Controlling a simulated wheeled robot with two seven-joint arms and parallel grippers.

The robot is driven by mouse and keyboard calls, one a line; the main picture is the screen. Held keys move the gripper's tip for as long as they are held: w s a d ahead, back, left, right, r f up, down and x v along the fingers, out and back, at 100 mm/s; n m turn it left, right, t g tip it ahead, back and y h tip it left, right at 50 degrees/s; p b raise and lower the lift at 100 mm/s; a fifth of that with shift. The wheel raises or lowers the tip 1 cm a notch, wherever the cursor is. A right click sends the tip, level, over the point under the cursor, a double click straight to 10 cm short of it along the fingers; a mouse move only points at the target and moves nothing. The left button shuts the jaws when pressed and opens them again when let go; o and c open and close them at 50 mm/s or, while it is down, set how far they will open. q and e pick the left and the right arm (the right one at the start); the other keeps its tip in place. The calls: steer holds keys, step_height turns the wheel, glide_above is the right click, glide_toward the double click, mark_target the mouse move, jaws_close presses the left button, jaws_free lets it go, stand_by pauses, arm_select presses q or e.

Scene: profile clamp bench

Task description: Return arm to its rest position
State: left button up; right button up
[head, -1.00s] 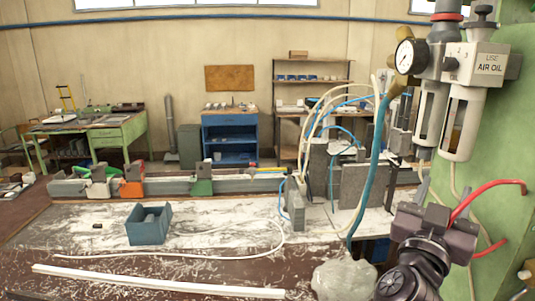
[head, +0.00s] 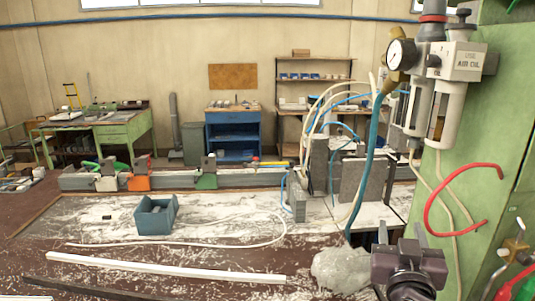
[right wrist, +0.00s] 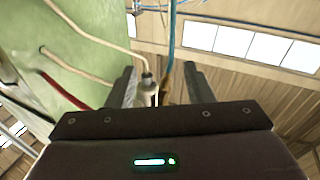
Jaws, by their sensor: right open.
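My right gripper (head: 402,238) is at the lower right of the head view, in front of the bench and below the air unit (head: 440,85). Its two fingers point up and stand apart, with nothing between them. In the right wrist view the open fingers (right wrist: 160,92) show above the dark gripper body, with the green panel (right wrist: 85,50) to the left and the ceiling and windows to the right. My left gripper is not in the head view.
The green panel (head: 480,190) with a red hose (head: 440,190) stands close on the right. A clear plastic bag (head: 343,268) is just left of my right gripper. A white profile (head: 165,268) and a blue bin (head: 155,215) lie further left on the bench.

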steer(key=s+a+f+n+g+y, duration=0.2)
steer(key=s+a+f+g+y, duration=0.1)
steer(key=f, duration=0.5)
steer(key=s+a+f+n+g+y, duration=0.2)
steer(key=s+f+g+y, duration=0.1)
steer(key=f, duration=0.6)
steer(key=s+f+g, duration=0.9)
steer(key=s+f, duration=0.5)
steer(key=s, duration=0.1)
step_height(320, 180, down, 34)
steer(key=s+g+b, duration=0.1)
steer(key=s+b, duration=0.2)
steer(key=b, duration=0.1)
arm_select(q)
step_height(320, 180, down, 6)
steer(key=b, duration=0.2)
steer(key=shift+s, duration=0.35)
arm_select(e)
steer(key=s+d+f+g, duration=0.1)
steer(key=s+d+f, duration=0.2)
steer(key=s+f, duration=1.5)
steer(key=shift+s+d+f+n, duration=0.15)
steer(key=shift+f+n, duration=0.2)
steer(key=shift+n, duration=0.05)
